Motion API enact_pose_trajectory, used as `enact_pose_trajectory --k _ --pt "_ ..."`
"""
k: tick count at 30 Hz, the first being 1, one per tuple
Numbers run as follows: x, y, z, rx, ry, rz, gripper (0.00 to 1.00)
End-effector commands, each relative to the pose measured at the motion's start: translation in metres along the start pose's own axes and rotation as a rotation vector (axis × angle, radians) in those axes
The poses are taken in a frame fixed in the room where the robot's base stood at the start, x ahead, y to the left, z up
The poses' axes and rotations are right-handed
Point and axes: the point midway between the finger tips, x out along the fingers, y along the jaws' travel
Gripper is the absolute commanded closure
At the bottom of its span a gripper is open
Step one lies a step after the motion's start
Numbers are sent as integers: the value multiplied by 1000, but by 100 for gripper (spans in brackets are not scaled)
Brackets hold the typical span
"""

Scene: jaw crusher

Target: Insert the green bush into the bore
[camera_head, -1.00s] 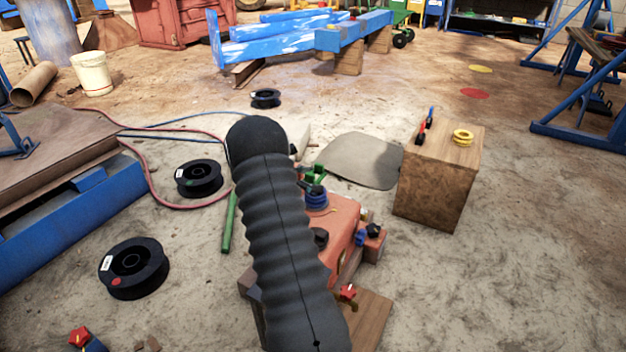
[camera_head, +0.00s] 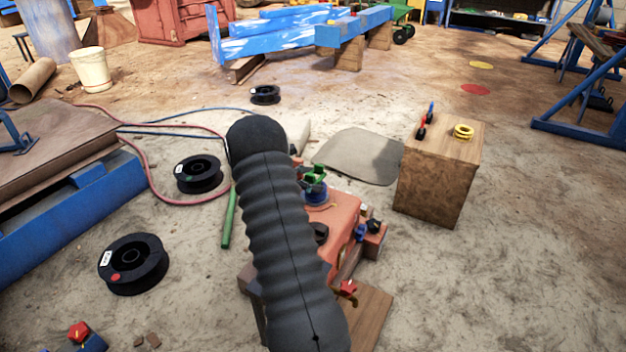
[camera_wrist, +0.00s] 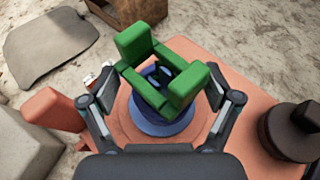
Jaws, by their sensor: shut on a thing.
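The green bush (camera_wrist: 190,84) shows in the wrist view as a squarish green frame with two raised blocks and a dark opening in its middle. My gripper (camera_wrist: 160,98) is shut on it, with one grey finger at each side. A blue ring (camera_wrist: 150,122) lies directly beneath the bush, on the orange housing (camera_wrist: 247,95). The bore is hidden under the bush, and I cannot tell whether the bush is in it or just above. In the head view the bush (camera_head: 317,172) shows above the blue ring (camera_head: 315,196), beside my dark arm sleeve, which hides most of the gripper.
A dark round knob (camera_wrist: 292,132) stands on the housing at the right. A wooden box (camera_head: 432,180) with yellow rings (camera_head: 463,132) stands right of the housing. Black spools (camera_head: 133,263), a green rod (camera_head: 229,217) and hoses lie on the floor at left. A grey mat (camera_head: 358,157) lies behind.

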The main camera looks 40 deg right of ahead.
Motion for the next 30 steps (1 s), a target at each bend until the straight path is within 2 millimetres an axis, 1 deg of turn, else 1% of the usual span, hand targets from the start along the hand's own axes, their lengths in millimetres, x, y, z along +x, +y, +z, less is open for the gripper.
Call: enact_pose_trajectory --k 30 --pt "8 0 -20 1 0 1 58"
